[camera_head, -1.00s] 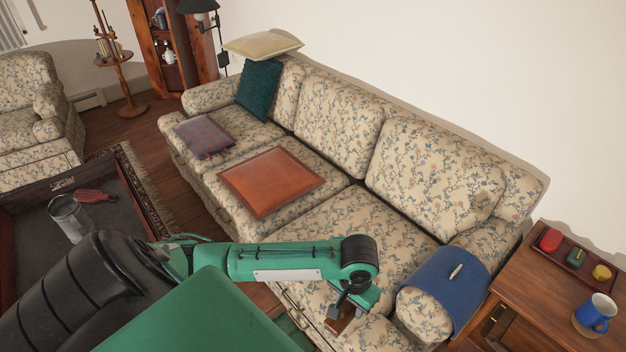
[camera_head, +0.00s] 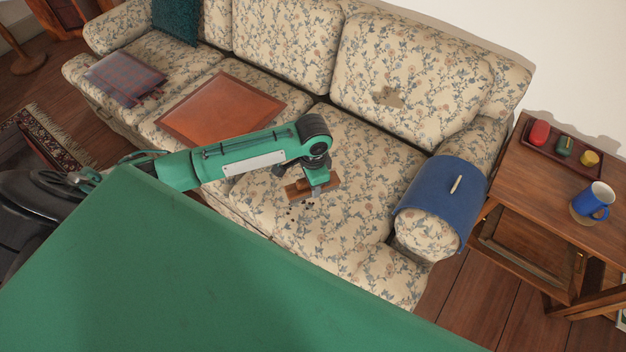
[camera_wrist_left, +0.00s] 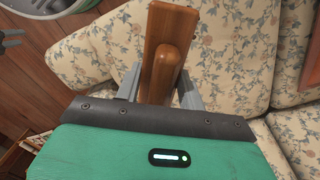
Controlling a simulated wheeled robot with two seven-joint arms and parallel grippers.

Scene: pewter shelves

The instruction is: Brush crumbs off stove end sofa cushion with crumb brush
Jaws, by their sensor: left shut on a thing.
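The wooden crumb brush (camera_head: 299,190) is in my left gripper (camera_head: 316,180), at the right-hand seat cushion (camera_head: 345,225) of the floral sofa. In the left wrist view the brush (camera_wrist_left: 164,50) stands between the two grey fingers of the shut gripper (camera_wrist_left: 161,84). Small dark crumbs (camera_head: 291,206) lie on the cushion just in front of the brush. Whether its bristles touch the fabric cannot be told; its underside is hidden.
A brown leather-like square (camera_head: 220,108) and a plaid folded cloth (camera_head: 124,78) lie on the other seats. A blue cover (camera_head: 440,200) drapes the right armrest. A side table (camera_head: 545,185) holds a tray (camera_head: 590,172) and a blue mug (camera_head: 594,201).

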